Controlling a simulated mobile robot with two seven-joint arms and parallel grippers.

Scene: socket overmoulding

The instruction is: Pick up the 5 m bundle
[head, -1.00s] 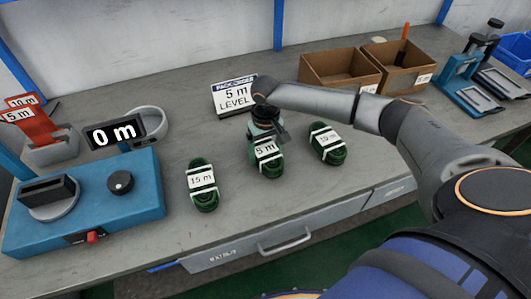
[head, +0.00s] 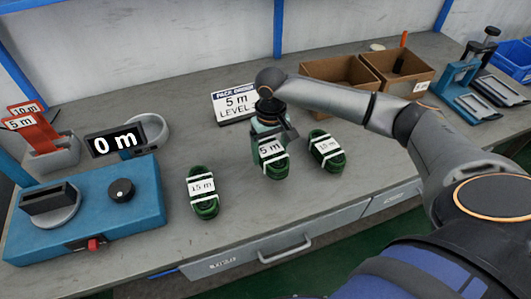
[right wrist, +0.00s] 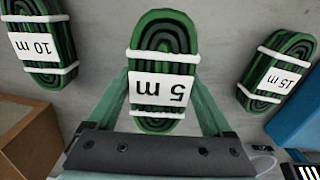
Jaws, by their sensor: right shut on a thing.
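The 5 m bundle (head: 272,163) is a green coiled cable with white ties and a white "5 m" label. It is the middle one of three bundles along the front of the bench. My right gripper (head: 270,138) comes down over it from behind and is shut on it. In the right wrist view, the two green fingers (right wrist: 162,90) lie along either side of the 5 m bundle (right wrist: 163,45), near its label. I cannot tell whether its underside is clear of the bench. My left gripper is out of view.
The 15 m bundle (head: 203,205) lies to the left and the 10 m bundle (head: 327,152) close to the right. A blue device (head: 140,195) stands at left. The order sign (head: 236,104) and cardboard boxes (head: 340,78) are behind. Bare bench lies in front.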

